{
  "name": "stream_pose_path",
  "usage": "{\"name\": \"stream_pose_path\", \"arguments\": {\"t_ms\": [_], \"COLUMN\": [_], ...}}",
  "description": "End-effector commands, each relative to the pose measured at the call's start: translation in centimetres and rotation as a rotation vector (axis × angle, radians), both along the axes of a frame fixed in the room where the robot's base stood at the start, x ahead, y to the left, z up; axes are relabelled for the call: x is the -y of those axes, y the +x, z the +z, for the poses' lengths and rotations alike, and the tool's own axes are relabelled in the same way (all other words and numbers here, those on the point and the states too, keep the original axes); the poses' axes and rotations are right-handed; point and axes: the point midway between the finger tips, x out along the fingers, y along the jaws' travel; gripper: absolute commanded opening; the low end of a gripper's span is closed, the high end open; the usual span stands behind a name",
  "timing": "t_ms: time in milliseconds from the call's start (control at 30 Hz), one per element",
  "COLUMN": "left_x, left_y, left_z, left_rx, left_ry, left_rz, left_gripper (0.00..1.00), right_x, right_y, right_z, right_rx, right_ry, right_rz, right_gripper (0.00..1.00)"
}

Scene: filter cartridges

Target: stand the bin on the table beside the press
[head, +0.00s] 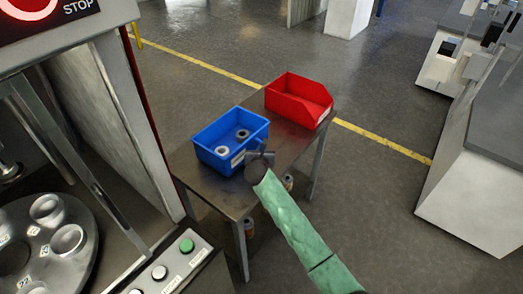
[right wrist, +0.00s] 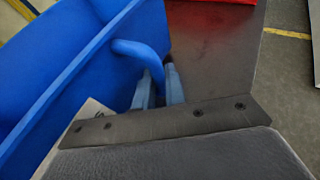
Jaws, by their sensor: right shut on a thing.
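The blue bin (head: 212,160) is upright at the press end of the small dark table (head: 233,197), with grey ring-shaped parts inside. It looks to be on the tabletop, but I cannot tell whether its base touches. My right gripper (head: 262,154) is at the bin's right side. In the right wrist view, the fingers (right wrist: 159,88) are shut on the blue handle loop of the bin (right wrist: 70,70). The press (head: 120,100) stands at the left, beside the table. My left gripper is not in view.
A red bin (head: 292,103) stands at the table's far end. A control panel with a green button (head: 187,245) is at the lower left. Orange-brown items show under the table. White machines (head: 470,170) stand at the right, with open floor between.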

Motion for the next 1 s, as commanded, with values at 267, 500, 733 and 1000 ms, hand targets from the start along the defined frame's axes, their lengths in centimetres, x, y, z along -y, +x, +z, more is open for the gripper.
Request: {"name": "stream_pose_path", "arguments": {"t_ms": [267,500,733,1000], "left_x": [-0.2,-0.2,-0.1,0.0], "left_y": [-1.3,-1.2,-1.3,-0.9], "left_z": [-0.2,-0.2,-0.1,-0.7], "left_rx": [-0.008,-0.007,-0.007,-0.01], "left_ry": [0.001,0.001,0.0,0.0], "left_rz": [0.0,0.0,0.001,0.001], "left_gripper": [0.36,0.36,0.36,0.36], "right_x": [0.0,0.0,0.0,-0.1], "right_y": [0.0,0.0,0.0,-1.8], "right_z": [-1.1,-1.2,-1.1,-0.8], "right_rx": [0.002,0.0,0.0,0.0], "right_ry": [0.002,0.001,0.001,0.004], "right_rz": [-0.001,0.0,0.0,0.001], "right_gripper": [0.0,0.34,0.34,0.34]}}
